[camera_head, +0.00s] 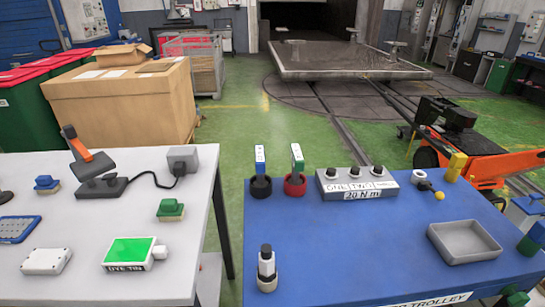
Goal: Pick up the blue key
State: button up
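The likely blue key (260,160) is a slim upright blue piece with a white label. It stands in a round black holder (261,187) at the back left of the blue trolley top (340,240). The two are apart. The lower end of the blue piece is hidden in its holder. My gripper is not in view.
Right of the holders is a grey block (356,183) marked "20 N·m". A grey tray (464,243) and a dark-topped bottle (267,268) also stand on the trolley. The trolley's middle is clear. A white table (120,215) with devices stands left, across a gap.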

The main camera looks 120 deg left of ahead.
aim_at(260, 162)
jog(key=u, duration=3.05)
jog(key=k, duration=0.6)
jog(key=z, duration=0.65)
jog(key=i, duration=0.6)
jog(key=u, duration=0.8)
jog(key=i, duration=0.5)
jog(key=u, duration=0.55)
